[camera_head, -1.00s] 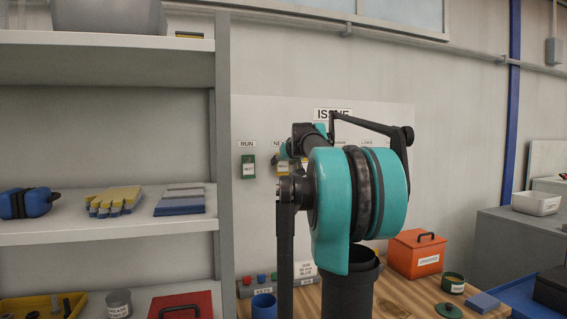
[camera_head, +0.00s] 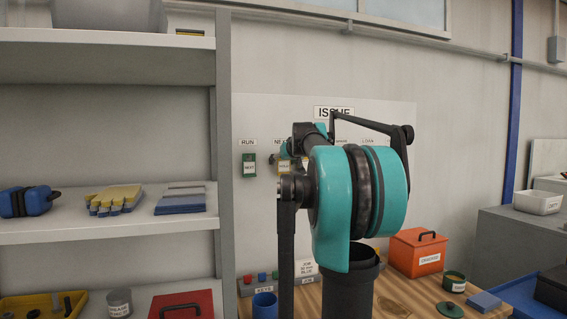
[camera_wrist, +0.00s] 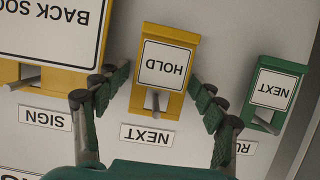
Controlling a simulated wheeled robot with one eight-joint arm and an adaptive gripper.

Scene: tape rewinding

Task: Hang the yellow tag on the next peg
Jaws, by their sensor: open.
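The yellow tag reading HOLD (camera_wrist: 168,62) hangs on a grey peg (camera_wrist: 155,99) by the label NEXT (camera_wrist: 147,135) in the wrist view, which is upside down. In the head view the yellow tag (camera_head: 284,167) is partly hidden by my arm. My gripper (camera_wrist: 159,80) is open, one finger on each side of the tag, with nothing held. Whether the fingertips touch the tag's edges cannot be told. A green tag reading NEXT (camera_wrist: 274,88) hangs beside it, on the peg labelled RUN (camera_head: 248,142).
A larger yellow BACK SOON sign (camera_wrist: 52,30) hangs by the SIGN label (camera_wrist: 45,119), close to one finger. The pale board (camera_head: 255,110) stands behind a wooden bench with an orange box (camera_head: 410,262) and a blue cup (camera_head: 265,305). Shelves (camera_head: 150,232) stand at left.

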